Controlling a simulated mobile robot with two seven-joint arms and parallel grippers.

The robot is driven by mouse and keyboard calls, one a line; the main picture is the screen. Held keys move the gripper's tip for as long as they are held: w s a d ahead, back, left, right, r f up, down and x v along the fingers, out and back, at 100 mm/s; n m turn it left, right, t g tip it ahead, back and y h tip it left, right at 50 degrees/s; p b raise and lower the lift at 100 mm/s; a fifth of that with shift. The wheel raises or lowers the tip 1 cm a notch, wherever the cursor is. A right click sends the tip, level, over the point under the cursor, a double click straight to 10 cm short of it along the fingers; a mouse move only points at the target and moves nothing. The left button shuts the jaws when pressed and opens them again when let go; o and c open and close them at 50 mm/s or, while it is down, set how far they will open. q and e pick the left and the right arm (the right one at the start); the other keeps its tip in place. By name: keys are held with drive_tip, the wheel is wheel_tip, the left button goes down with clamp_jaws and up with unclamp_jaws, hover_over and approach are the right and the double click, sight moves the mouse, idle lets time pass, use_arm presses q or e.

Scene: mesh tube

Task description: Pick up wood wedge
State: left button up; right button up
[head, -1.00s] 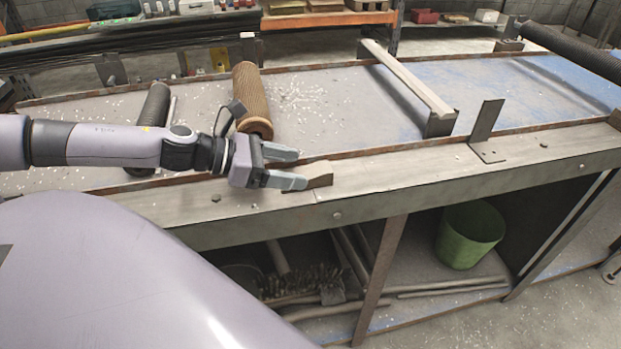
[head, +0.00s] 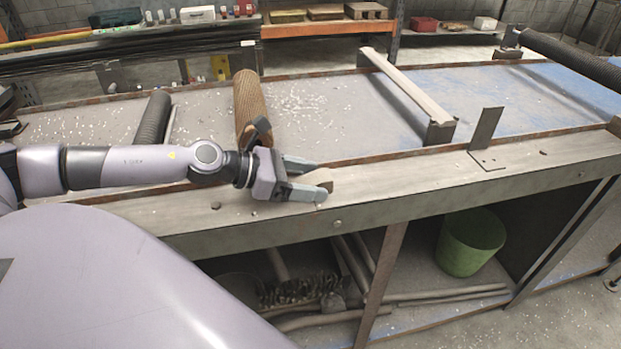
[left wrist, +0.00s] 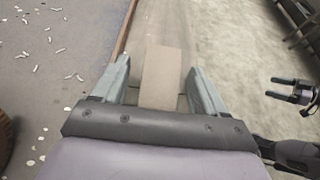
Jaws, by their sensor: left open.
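The wood wedge (head: 327,185) is a small brown block on the bench's front ledge. In the head view the near finger hides part of it. My left gripper (head: 319,181) is open, with its fingers on either side of the wedge. In the left wrist view the wedge (left wrist: 162,75) shows as a tan block between the open fingers (left wrist: 159,68), with visible gaps on both sides. A dark two-pronged part (left wrist: 293,90) at the right of that view looks like my right gripper; its jaw state is unclear.
A brown mesh roll (head: 250,100) lies just behind the gripper, and a dark roll (head: 153,118) lies farther left. An upright metal bracket (head: 486,130) stands on the ledge to the right. A green bucket (head: 470,241) sits below. The ledge between wedge and bracket is clear.

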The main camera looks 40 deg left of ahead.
use_arm(q)
drive_tip(key=shift+w+d+f, duration=0.15)
drive_tip(key=shift+w+d, duration=0.1)
drive_tip(key=shift+d, duration=0.05)
drive_tip(key=c, duration=1.1)
drive_tip(key=shift+o, duration=0.2)
